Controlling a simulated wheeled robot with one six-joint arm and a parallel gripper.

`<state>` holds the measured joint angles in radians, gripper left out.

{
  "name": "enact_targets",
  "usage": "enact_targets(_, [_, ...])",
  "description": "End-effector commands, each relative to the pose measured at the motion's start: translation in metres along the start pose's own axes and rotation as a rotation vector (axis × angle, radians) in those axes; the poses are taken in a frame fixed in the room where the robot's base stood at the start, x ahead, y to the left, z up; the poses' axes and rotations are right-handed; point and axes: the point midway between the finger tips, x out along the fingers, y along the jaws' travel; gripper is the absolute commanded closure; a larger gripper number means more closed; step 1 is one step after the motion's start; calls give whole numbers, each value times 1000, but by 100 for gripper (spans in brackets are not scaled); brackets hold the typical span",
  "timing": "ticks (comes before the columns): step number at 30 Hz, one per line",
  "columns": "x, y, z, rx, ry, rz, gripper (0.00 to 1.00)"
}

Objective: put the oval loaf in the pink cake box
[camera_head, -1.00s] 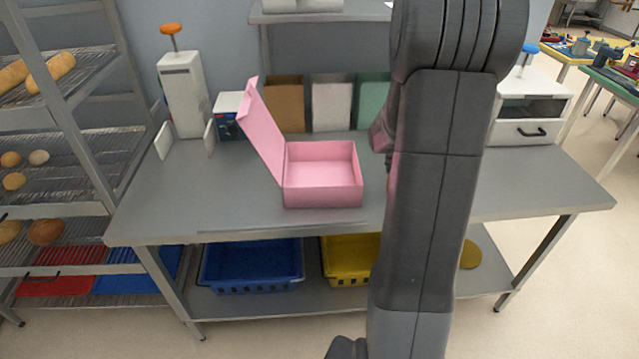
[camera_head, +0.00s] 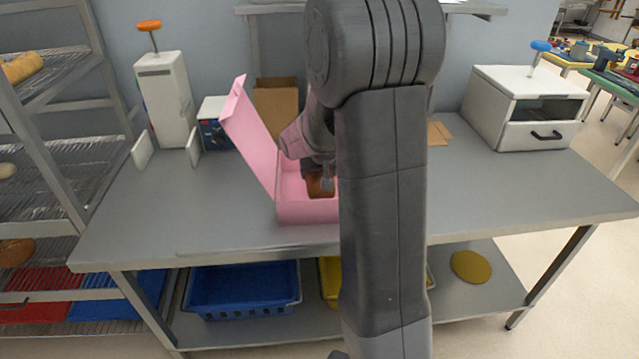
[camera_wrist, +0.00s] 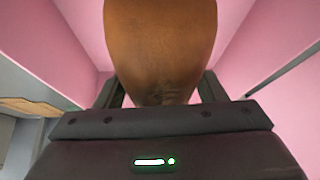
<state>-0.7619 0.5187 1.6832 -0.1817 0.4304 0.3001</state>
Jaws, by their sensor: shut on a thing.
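The pink cake box (camera_head: 296,211) stands on the grey table with its lid (camera_head: 252,137) tilted up on the left. My gripper (camera_head: 321,186) is shut on the brown loaf (camera_head: 322,188) at the box's opening. In the wrist view the loaf (camera_wrist: 160,45) fills the top middle between the fingers, with pink box walls (camera_wrist: 258,55) around it. My arm hides the right part of the box. I cannot tell whether the loaf touches the box floor.
A white dispenser (camera_head: 166,100) with an orange knob stands at the back left, and a brown carton (camera_head: 276,108) behind the box. A white drawer unit (camera_head: 525,108) is at the right. The table (camera_head: 520,190) is clear at front right. A bread rack (camera_head: 50,130) stands at the left.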

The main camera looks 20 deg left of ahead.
Motion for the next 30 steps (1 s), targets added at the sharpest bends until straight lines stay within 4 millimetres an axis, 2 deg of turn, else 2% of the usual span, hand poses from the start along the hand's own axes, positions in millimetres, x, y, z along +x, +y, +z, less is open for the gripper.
enact_targets(7, [29, 0, 17, 0, -3, 0, 65])
enact_targets(20, [36, 0, 21, 1, 0, -1, 65])
enact_targets(21, [35, 0, 20, 1, 0, -1, 32])
enact_targets(24, [35, 0, 20, 1, -1, -1, 14])
enact_targets(30, [35, 0, 20, 1, -1, -1, 14])
